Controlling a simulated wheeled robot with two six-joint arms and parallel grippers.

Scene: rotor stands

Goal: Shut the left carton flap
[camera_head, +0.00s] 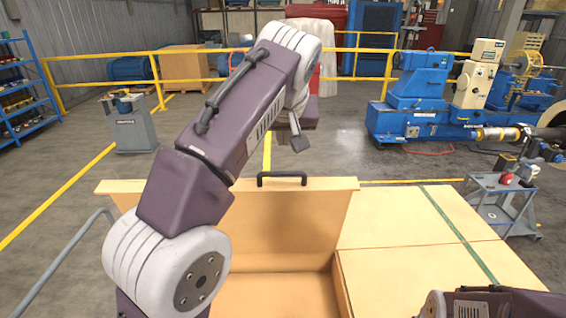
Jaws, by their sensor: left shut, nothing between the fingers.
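The left carton flap (300,215) is a tan panel standing raised, with a black handle (282,175) on its top edge. Below it the left part of the carton (270,292) is open, and its inside shows. My left arm comes in from the lower left and covers part of the flap. My left gripper (298,142) points down, shut and empty, just above and apparently beyond the flap's top edge. I cannot tell whether it touches the flap. My right arm shows only at the lower right corner; its gripper is out of view.
The carton's right side (420,260) is covered by flat tan panels with a green strap (470,245). A grey cart (500,205) stands at the right. A grey pedestal (131,130) and yellow railings (345,80) stand farther back.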

